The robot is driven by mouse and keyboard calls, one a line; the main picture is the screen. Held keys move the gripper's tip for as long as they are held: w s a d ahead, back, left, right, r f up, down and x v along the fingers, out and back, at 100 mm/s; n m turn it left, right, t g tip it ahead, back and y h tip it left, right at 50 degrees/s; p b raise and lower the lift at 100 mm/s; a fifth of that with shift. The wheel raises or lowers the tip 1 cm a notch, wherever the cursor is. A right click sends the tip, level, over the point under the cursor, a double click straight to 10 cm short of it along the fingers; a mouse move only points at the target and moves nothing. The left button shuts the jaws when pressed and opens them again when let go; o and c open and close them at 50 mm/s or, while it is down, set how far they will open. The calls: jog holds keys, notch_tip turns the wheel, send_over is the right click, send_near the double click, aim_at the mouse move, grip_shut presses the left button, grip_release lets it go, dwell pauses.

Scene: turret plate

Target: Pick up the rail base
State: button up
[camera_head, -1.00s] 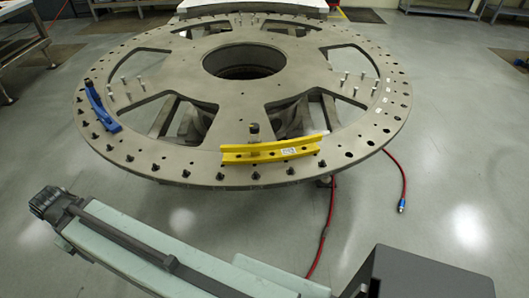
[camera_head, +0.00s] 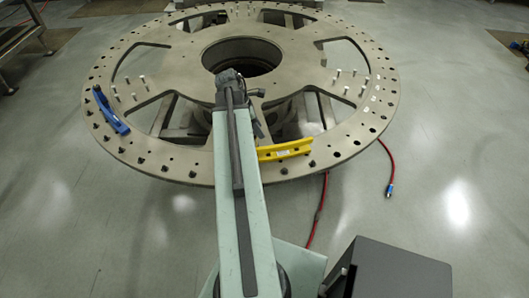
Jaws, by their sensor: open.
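A yellow, slightly curved rail piece (camera_head: 286,150) lies on the front rim of the large round grey turret plate (camera_head: 190,84). My arm crosses in front of it and hides its left end. A blue curved piece (camera_head: 112,113) lies on the plate's left rim. I cannot tell from the picture alone which of the two is the rail base. My arm reaches forward over the plate, its far end near the central hole. My gripper does not show; the arm seems to hide it. Neither piece is seen held.
Several upright pins stand on the plate at left and right, and dark knobs and holes line its rim. A red hose (camera_head: 388,165) with a blue end lies on the floor at right. A metal bench (camera_head: 20,40) stands at far left.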

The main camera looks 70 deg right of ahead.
aim_at(270, 147)
jog(key=b+x, duration=1)
jog(key=x, duration=0.2)
jog(key=shift+w+a+f+b, duration=0.15)
jog(key=shift+w+b, duration=0.05)
jog(key=shift+b, duration=0.2)
grip_shut()
jog(key=shift+s, duration=0.1)
dwell(0.7)
